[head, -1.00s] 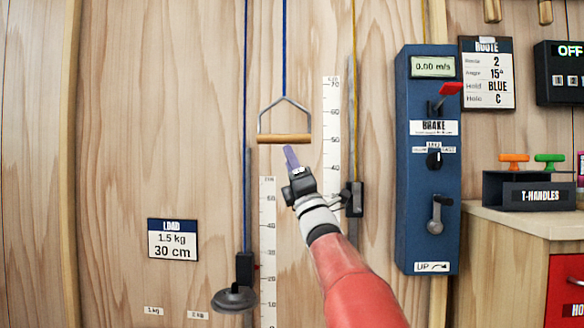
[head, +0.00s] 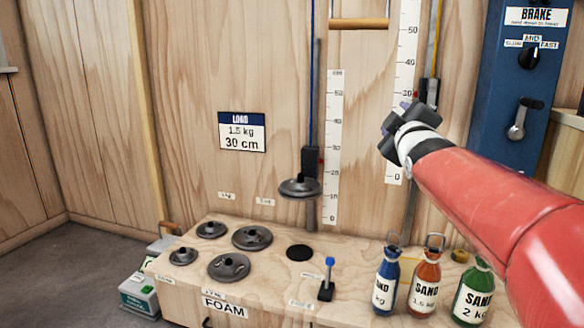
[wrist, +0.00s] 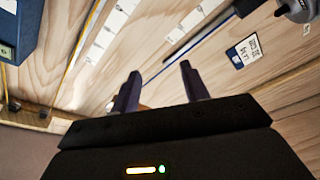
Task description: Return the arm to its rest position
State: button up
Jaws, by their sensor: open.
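My gripper (head: 404,118) is at the end of my red arm, at the right of the head view, in front of the wooden wall and the right-hand scale. In the wrist view its two dark fingers (wrist: 158,92) stand apart with nothing between them. The wooden pull bar (head: 359,23) hangs at the top of the head view, above and left of my gripper and apart from it. My forearm hides part of the wall and the bench's right side.
A wooden bench (head: 350,270) below holds several weight discs (head: 228,266), a blue-topped pin (head: 327,280) and sand bottles (head: 424,275). A disc carriage (head: 300,187) hangs on the blue cord. The blue brake box (head: 525,90) is at upper right. Floor (head: 60,275) is clear at left.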

jog(key=s+a+f+m+g+y, duration=0.15)
jog(key=s+f+m+g, duration=0.3)
jog(key=s+f, duration=0.65)
jog(key=s+a+f+m+g, duration=0.3)
jog(key=s+f+g, duration=0.2)
jog(key=s+f, duration=0.55)
jog(key=s+a+f+m+g, duration=0.25)
jog(key=s+f+g, duration=0.25)
jog(key=s+f, duration=0.6)
notch_tip(320, 180, up, 14)
jog(key=p, duration=1.3)
jog(key=shift+w+d+r+m+t, duration=0.15)
jog(key=shift+d+m+t, duration=0.15)
jog(key=shift+t, duration=0.05)
